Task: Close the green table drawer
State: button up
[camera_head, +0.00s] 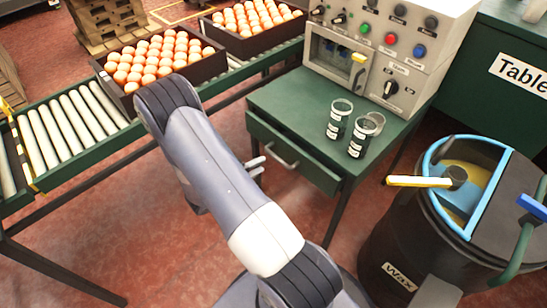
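The green table (310,95) stands right of centre. Its green drawer (318,172) is under the tabletop on the side toward my arm, with a grey bar handle (281,157) on its front. The drawer front seems to stand out a little from under the tabletop edge; how far is hard to tell. My gripper (259,166) is partly hidden behind my arm. Two grey fingers show with a small gap between them, pointing right toward the drawer front. They are just left of the handle, apparently apart from it, and nothing is seen between them.
Dark cups (339,118) and a control machine (385,50) stand on the table. A black wax barrel (400,235) with a blue-rimmed opening is at the right. Red floor lies below the drawer.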

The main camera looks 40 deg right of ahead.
aim_at(275, 155)
jog(key=b+x, duration=0.1)
jog(key=x, duration=0.7)
jog(key=shift+d, duration=0.1)
jog(key=shift+s, duration=0.1)
grip_shut()
